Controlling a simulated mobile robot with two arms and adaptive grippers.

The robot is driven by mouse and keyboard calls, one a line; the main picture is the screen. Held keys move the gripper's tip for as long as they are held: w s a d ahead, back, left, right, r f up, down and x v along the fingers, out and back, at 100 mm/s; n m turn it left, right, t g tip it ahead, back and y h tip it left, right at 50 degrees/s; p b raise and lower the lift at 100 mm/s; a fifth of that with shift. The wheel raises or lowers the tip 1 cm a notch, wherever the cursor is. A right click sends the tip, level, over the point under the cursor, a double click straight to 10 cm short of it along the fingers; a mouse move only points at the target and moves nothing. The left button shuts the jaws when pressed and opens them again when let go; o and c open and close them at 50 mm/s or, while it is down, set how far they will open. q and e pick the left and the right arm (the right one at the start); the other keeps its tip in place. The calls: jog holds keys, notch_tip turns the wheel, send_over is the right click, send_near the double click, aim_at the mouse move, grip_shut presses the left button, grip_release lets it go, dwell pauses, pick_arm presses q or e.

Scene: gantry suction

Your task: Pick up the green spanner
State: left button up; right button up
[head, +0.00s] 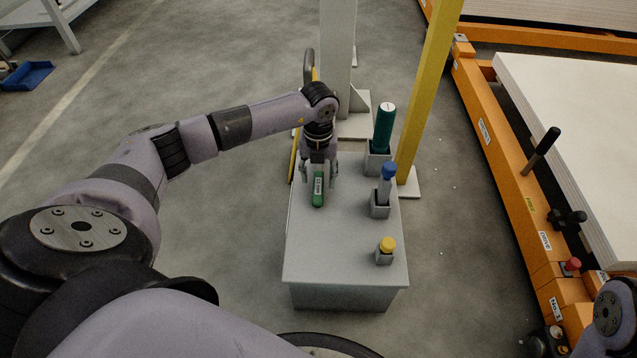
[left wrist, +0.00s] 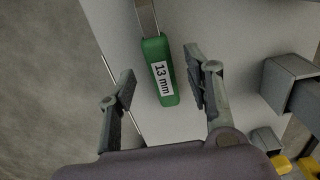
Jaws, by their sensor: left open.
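The green spanner (head: 318,190) lies on the grey cabinet top (head: 335,262), under my left gripper. In the left wrist view the green spanner (left wrist: 158,72) shows its green handle with a "13 mm" label and part of its metal shank at the top edge; its far end is out of view. My left gripper (head: 319,178) points down at it in the head view. In the left wrist view the left gripper (left wrist: 161,82) is open, with one finger on each side of the handle and visible gaps to both. My right gripper does not show.
Grey holders on the cabinet's right side carry a dark green cylinder (head: 384,128), a blue-capped tool (head: 387,182) and a yellow-capped item (head: 386,246). A yellow post (head: 428,100) and a grey column (head: 337,60) stand behind. An orange frame (head: 500,150) runs along the right.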

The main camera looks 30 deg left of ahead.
pick_arm(q)
notch_tip(320, 180, down, 2)
jog(key=shift+f+b, duration=0.25)
jog(key=shift+b, duration=0.25)
grip_shut()
dwell(0.3)
